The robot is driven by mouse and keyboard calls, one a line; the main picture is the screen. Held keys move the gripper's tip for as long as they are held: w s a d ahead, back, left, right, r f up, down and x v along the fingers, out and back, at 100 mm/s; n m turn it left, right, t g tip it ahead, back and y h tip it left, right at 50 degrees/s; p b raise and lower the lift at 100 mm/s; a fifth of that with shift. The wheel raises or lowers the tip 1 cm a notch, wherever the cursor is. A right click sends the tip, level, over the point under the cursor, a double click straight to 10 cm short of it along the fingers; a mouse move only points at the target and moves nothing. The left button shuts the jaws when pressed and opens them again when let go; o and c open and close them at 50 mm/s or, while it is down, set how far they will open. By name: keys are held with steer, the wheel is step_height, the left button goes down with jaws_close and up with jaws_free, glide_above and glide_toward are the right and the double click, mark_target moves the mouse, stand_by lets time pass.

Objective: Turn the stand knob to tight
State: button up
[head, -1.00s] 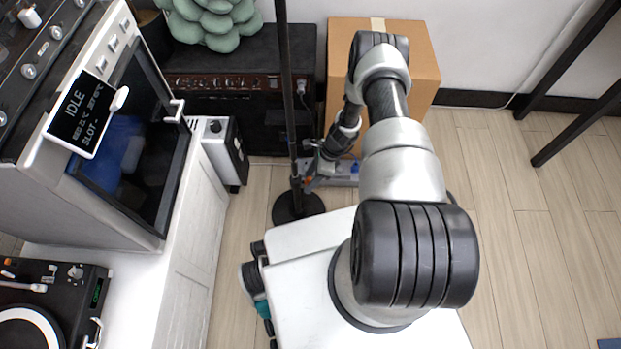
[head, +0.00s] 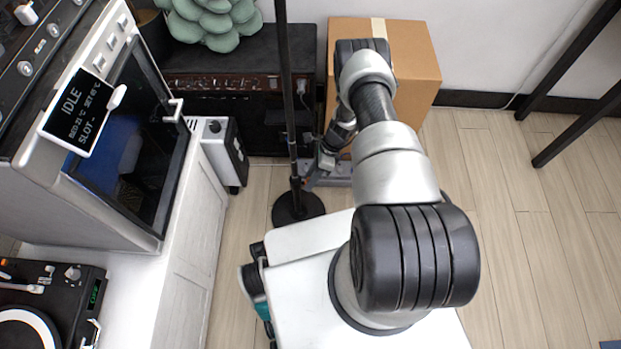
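The stand is a thin black pole (head: 285,60) rising from a round black base (head: 298,209) on the floor. A thicker collar (head: 296,184) shows low on the pole, just above the base. I cannot make out the knob or how it is turned. My gripper (head: 309,180) is low beside the pole's right side, close to the collar. It is small and partly hidden by my own arm. I cannot tell whether it touches the stand, or whether its fingers are open or shut.
A black amplifier (head: 225,50) with a green plush plant (head: 212,20) on top stands behind the pole. A cardboard box (head: 418,60) stands behind my arm. A white cabinet (head: 190,240) with a printer (head: 130,150) is at left.

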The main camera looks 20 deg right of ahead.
steer(key=shift+o, duration=1.2)
steer(key=p+v, duration=0.4)
steer(key=v, duration=1.3)
steer(key=shift+r, duration=0.15)
steer(key=shift+d, duration=0.15)
